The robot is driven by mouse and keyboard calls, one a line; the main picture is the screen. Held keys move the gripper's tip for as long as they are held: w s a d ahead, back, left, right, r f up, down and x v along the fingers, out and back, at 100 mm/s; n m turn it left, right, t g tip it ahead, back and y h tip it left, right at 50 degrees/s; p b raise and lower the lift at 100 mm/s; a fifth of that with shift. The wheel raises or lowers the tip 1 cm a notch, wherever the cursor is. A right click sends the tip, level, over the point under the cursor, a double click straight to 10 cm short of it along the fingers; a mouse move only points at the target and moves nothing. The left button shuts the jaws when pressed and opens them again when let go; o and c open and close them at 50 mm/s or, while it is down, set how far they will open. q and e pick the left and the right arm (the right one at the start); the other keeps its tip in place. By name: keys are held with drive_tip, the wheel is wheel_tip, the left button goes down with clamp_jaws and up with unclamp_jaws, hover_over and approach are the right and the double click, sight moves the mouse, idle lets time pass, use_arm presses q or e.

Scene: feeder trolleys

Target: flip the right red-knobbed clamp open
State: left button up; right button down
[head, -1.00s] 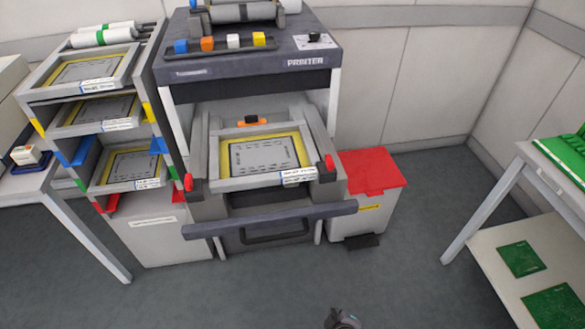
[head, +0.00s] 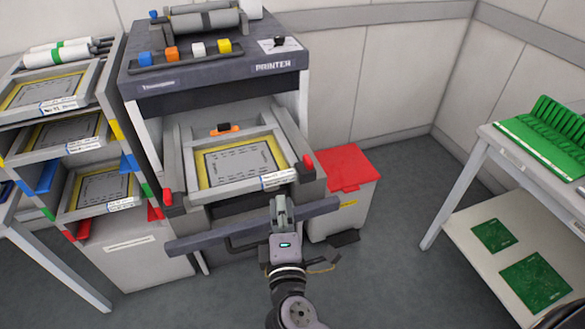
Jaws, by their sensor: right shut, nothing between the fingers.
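The right red-knobbed clamp (head: 308,162) sits at the front right corner of the printer's frame bay. Its red knob stands up at the right side rail. The left red-knobbed clamp (head: 167,196) is at the front left corner. A framed stencil (head: 238,163) with a yellow border lies between them, with a white label on its front edge. My right gripper (head: 281,204) is shut and empty. It appears in front of the printer, below and left of the right clamp in the picture, apart from it. My left gripper is not in view.
The printer (head: 220,80) has a dark front bar (head: 185,245) near my right gripper. A red-lidded bin (head: 345,168) stands right of it. A rack of stencils (head: 110,130) is at left, and a table with green boards (head: 480,150) at right. The floor between is clear.

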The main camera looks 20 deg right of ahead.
sight(310, 165)
drive_tip(key=shift+w, duration=0.1)
drive_tip(key=w+d+p, duration=0.1)
drive_tip(key=w+d, duration=0.1)
drive_tip(key=w, duration=0.1)
drive_tip(key=w+d+p, duration=0.1)
drive_tip(key=w+d, duration=0.1)
drive_tip(key=w, duration=0.1)
drive_tip(key=w+d+p, duration=0.1)
drive_tip(key=w, duration=0.2)
drive_tip(key=shift+w+d+p, duration=0.3)
drive_tip(key=shift+w+d, duration=0.05)
drive_tip(key=shift+d, duration=0.05)
drive_tip(key=shift+d+f, duration=0.1)
drive_tip(key=shift+d, duration=0.1)
drive_tip(key=shift+w+d, duration=0.1)
drive_tip(key=shift+d, duration=1.75)
